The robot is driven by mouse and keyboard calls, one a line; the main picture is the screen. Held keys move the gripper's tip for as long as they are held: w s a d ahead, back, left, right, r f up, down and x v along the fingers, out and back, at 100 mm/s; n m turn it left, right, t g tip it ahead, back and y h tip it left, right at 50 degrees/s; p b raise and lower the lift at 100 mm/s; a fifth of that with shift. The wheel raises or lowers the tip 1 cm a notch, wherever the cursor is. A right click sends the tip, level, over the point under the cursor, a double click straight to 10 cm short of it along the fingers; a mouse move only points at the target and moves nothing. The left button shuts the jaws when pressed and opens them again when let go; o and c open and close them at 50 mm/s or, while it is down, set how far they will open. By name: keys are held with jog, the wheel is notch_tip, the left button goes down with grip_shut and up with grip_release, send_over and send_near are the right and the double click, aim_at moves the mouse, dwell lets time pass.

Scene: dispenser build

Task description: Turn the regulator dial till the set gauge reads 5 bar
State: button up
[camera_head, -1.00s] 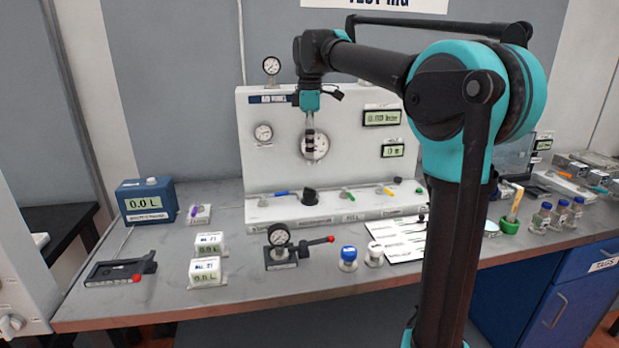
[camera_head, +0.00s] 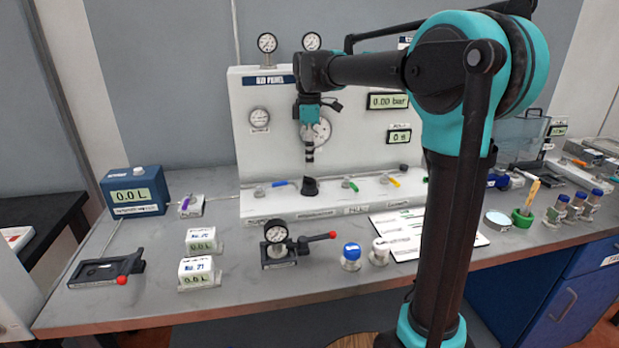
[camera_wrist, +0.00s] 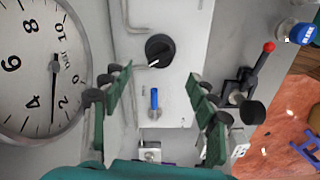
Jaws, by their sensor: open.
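The regulator dial is a black knob (camera_head: 310,187) on the white ledge at the panel's foot. In the wrist view the dial (camera_wrist: 158,50) has a white pointer mark. My gripper (camera_head: 309,157) hangs pointing down above the dial, apart from it. In the wrist view my gripper (camera_wrist: 158,100) is open and empty, its fingers wide apart. A large round gauge (camera_head: 320,133) on the panel is partly hidden behind my gripper. In the wrist view this gauge (camera_wrist: 40,68) has its needle between 2 and 4. I cannot tell which gauge is the set gauge.
A blue lever (camera_head: 279,184) and a green lever (camera_head: 349,185) flank the dial. A smaller gauge (camera_head: 260,118) and a display reading 0.00 bar (camera_head: 388,101) are on the panel. A hand pump with a red-tipped handle (camera_head: 290,243) stands on the bench in front.

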aim_at(310, 178)
notch_tip(310, 178, down, 8)
jog(key=shift+r, duration=0.1)
dwell(0.4)
jog(key=c, duration=1.2)
